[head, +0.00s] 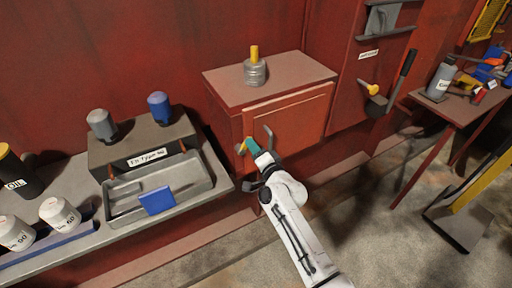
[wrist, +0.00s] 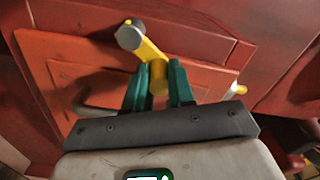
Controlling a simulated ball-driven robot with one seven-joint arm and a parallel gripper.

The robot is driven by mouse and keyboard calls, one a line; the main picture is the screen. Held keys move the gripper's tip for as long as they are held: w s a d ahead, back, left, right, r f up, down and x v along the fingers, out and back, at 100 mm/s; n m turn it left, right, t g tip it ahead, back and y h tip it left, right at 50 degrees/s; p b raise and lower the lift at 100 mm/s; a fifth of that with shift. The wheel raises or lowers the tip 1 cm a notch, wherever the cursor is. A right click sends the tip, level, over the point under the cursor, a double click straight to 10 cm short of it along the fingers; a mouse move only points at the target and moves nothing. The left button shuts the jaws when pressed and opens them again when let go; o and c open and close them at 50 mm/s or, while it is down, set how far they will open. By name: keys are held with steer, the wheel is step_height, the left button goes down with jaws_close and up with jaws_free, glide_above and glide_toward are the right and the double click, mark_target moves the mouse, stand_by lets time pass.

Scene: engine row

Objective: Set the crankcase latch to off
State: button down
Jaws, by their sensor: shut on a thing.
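The crankcase latch is a yellow lever with a grey round pivot, and it shows large in the wrist view (wrist: 149,52). It sits on the red cabinet at the edge of the orange-red door (head: 296,112). My gripper (wrist: 161,76) has its two green fingers shut on the free end of the lever, with the pivot beyond the fingertips to the upper left. In the head view my gripper (head: 249,147) is at the cabinet's front left, and only a small yellow bit of the latch (head: 241,147) shows beside it. The door looks closed.
A grey door handle (head: 268,133) is close to my gripper. A grey cylinder with a yellow top (head: 255,71) stands on the cabinet. A bench with a metal tray (head: 205,184) is at the left. A yellow-knobbed lever (head: 369,89) and a table (head: 420,100) are at the right.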

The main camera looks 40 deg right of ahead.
steer(key=shift+w+a+r+n+p, duration=0.15)
steer(key=shift+a+n+p, duration=0.4)
steer(key=shift+n, duration=0.6)
steer(key=shift+w+a+r+n+p, duration=0.1)
steer(key=shift+a+n+p, duration=0.25)
steer(key=shift+n+p, duration=0.55)
steer(key=shift+w+a+r+n+p, duration=0.15)
steer(key=shift+a+n+p, duration=0.3)
steer(key=shift+n, duration=0.9)
steer(key=shift+f, duration=0.1)
steer(key=c, duration=1)
jaws_free()
steer(key=shift+o, duration=0.2)
steer(key=p+v, duration=0.3)
steer(key=v, duration=0.7)
steer(key=shift+s, duration=0.4)
steer(key=shift+a, duration=0.15)
